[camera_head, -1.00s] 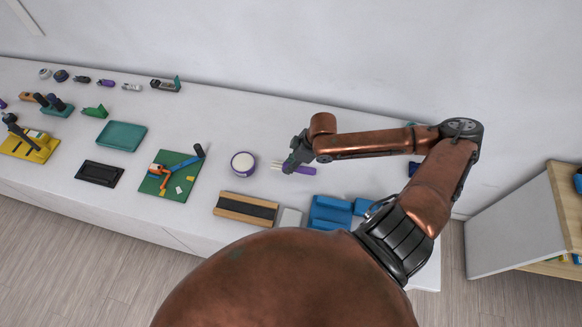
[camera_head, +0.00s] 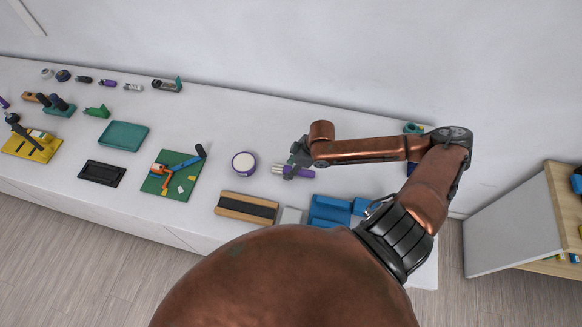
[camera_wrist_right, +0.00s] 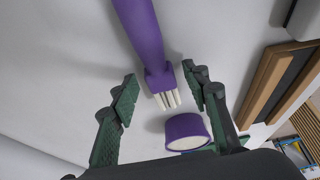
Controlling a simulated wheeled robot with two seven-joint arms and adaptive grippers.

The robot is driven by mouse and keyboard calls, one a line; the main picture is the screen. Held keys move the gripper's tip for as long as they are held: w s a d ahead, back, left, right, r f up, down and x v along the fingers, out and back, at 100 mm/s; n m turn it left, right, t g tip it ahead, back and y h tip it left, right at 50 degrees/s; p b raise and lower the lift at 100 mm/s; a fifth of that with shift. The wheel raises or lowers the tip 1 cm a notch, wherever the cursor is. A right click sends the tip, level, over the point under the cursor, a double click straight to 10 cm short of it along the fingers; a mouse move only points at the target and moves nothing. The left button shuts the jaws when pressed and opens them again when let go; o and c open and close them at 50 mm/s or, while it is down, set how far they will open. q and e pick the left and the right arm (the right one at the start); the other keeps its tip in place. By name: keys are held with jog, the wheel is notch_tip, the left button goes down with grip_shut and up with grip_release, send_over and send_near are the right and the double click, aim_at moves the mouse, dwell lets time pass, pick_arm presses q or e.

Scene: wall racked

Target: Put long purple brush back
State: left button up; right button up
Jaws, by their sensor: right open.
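The long purple brush (camera_head: 304,173) lies on the white table, its pale bristles pointing left in the head view. In the right wrist view the purple brush (camera_wrist_right: 142,38) runs from the top edge down to its white bristles (camera_wrist_right: 167,99). My right gripper (camera_head: 291,169) is over the brush's bristle end. In the wrist view the right gripper (camera_wrist_right: 160,82) is open, with one green finger on each side of the brush near its bristles; I cannot tell whether they touch it. My left gripper is not in view.
A round purple-and-white container (camera_head: 244,163) stands just left of the brush. A wooden block with a dark strip (camera_head: 246,208) and blue trays (camera_head: 328,212) lie nearer. A green board (camera_head: 172,175) is farther left. The wall bounds the table behind.

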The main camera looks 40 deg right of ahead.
jog(key=shift+f+b, duration=0.3)
jog(key=shift+b, duration=0.35)
jog(key=shift+d+r, duration=0.2)
jog(key=shift+r, duration=0.15)
jog(key=v, duration=0.7)
jog(key=shift+s+a+r, duration=0.2)
jog(key=shift+s+a, duration=0.05)
jog(key=shift+a, duration=0.1)
